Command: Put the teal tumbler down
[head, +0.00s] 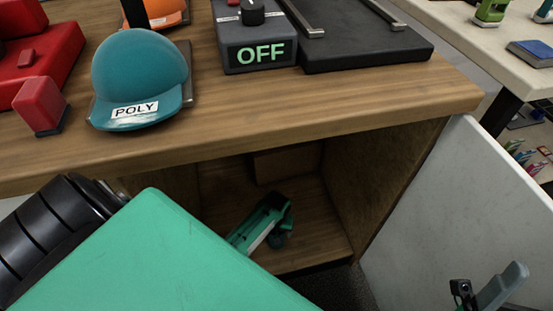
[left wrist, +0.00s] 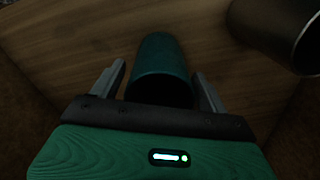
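The teal tumbler (left wrist: 160,62) shows in the left wrist view, between the two grey fingers of my left gripper (left wrist: 159,70). Its dark end faces the camera, and wood lies behind it. A narrow gap shows between each finger and the tumbler, so the gripper looks open around it. In the head view my green left wrist (head: 262,222) is inside the open cabinet below the counter; the tumbler cannot be made out there. My right gripper (head: 488,290) is partly in view at the lower right, outside the cabinet; its opening cannot be judged.
A dark metallic cylinder (left wrist: 283,30) is close to the tumbler on the right. The cabinet's side walls and counter edge (head: 300,128) surround the left arm. A pale open door panel (head: 460,215) stands at right. On the counter are a teal POLY cap (head: 140,75) and an OFF box (head: 255,45).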

